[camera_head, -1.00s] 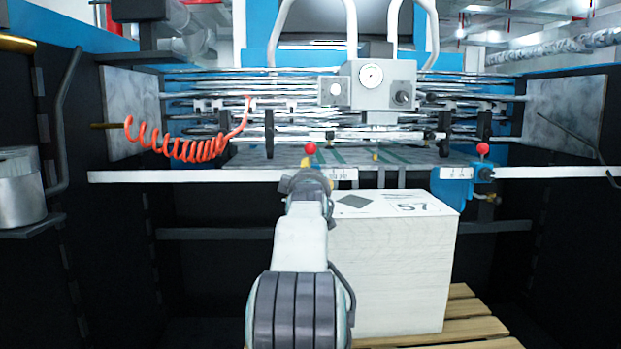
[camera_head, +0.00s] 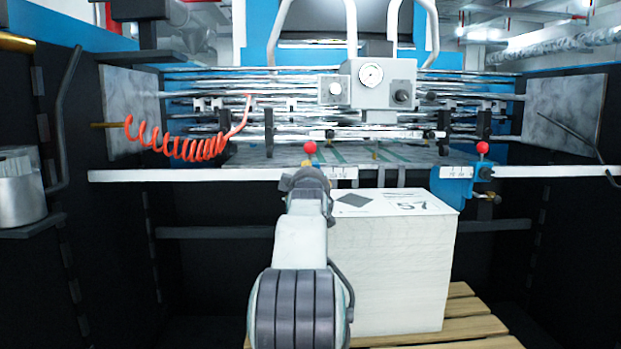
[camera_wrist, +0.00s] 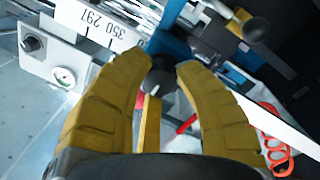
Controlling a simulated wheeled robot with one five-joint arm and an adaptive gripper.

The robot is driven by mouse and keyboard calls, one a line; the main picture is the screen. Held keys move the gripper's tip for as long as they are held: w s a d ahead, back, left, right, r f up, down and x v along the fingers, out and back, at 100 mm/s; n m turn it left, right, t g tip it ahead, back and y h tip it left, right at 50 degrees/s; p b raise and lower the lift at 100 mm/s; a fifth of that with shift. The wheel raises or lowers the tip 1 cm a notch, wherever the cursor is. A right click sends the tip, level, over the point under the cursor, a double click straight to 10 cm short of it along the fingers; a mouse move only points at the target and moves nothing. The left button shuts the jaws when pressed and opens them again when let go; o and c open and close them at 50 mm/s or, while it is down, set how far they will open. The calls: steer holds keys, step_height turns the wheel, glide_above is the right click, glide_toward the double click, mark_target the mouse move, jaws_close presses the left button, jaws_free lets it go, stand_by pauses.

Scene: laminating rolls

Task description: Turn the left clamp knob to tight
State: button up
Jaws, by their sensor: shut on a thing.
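The left clamp knob (camera_wrist: 160,76) is dark with a small white mark. In the wrist view it sits between the tips of my gripper (camera_wrist: 166,66), whose two yellow fingers are shut on it. Blue clamp body (camera_wrist: 173,46) shows beyond the fingertips, next to a white printed scale (camera_wrist: 103,28). In the head view my arm hides the knob and most of the left clamp. Only the red ball (camera_head: 310,147) stands clear above my wrist. My fingers cannot be made out there.
The blue right clamp (camera_head: 452,186) has its own red ball (camera_head: 482,147). A white rail (camera_head: 220,176) crosses the front of the machine. A white stack (camera_head: 395,265) stands on a wooden pallet (camera_head: 468,314) beside my arm. A red coiled hose (camera_head: 185,149) hangs at left.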

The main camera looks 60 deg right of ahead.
jaws_close()
steer(key=shift+r+m, duration=0.1)
steer(key=shift+m, duration=0.2)
steer(key=m, duration=0.2)
steer(key=shift+m, duration=0.3)
steer(key=shift+r+m, duration=0.2)
steer(key=shift+m, duration=1.7)
steer(key=shift+a, duration=0.1)
steer(key=shift+o, duration=1.9)
jaws_free()
steer(key=o, duration=0.5)
steer(key=shift+w+f, duration=0.1)
steer(key=shift+f, duration=0.05)
steer(key=shift+c, duration=0.2)
